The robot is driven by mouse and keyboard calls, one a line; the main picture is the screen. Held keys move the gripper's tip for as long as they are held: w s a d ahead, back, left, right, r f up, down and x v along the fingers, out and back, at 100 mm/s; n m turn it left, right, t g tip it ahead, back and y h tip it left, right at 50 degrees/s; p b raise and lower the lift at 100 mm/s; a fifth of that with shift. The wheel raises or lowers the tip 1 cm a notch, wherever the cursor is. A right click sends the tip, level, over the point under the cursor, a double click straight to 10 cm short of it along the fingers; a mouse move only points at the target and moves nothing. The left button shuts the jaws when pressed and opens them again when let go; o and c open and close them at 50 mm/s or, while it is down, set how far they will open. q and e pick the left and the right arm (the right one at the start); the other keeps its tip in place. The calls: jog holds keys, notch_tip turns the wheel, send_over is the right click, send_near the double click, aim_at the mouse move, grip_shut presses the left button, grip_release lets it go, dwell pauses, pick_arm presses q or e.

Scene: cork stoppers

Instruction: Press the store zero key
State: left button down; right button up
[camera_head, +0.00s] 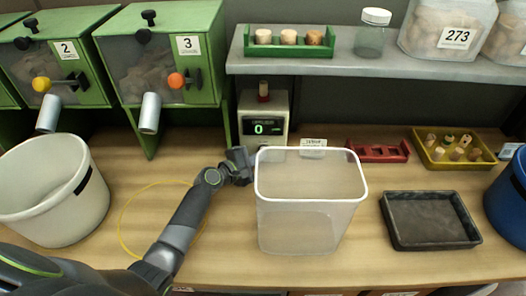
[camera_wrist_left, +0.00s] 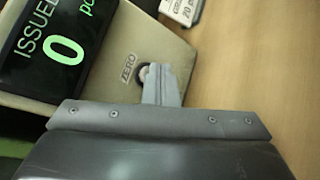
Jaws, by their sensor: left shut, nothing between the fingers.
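The counter unit (camera_head: 263,118) stands behind the clear bin in the head view, its display (camera_head: 263,127) reading 0. In the left wrist view its display (camera_wrist_left: 55,38) shows "ISSUED" and a green 0. The word "ZERO" is printed on its beige face beside the round zero key (camera_wrist_left: 144,73). My left gripper (camera_wrist_left: 162,80) is shut and empty, its fingertips at the key and covering part of it. I cannot tell whether they touch it. In the head view the left gripper (camera_head: 240,160) is just in front of the unit. My right gripper is not in view.
A clear empty bin (camera_head: 305,225) stands right of my left gripper. A yellow cord ring (camera_head: 122,222) lies on the bench under my arm. A white bucket (camera_head: 25,190) is at left, a dark tray (camera_head: 392,222) at right. A white label card (camera_wrist_left: 183,10) is near the unit.

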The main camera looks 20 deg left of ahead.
pick_arm(q)
jog(key=shift+s, duration=0.15)
jog(key=shift+s+d+p, duration=0.25)
jog(key=shift+s+p, duration=0.15)
jog(key=shift+s, duration=0.25)
jog(key=shift+s+d+p, duration=0.15)
jog(key=shift+s+p, duration=0.25)
jog(key=shift+s, duration=0.15)
jog(key=s, duration=0.1)
jog(key=s+d+p, duration=0.1)
jog(key=s, duration=0.1)
jog(key=shift+s, duration=0.35)
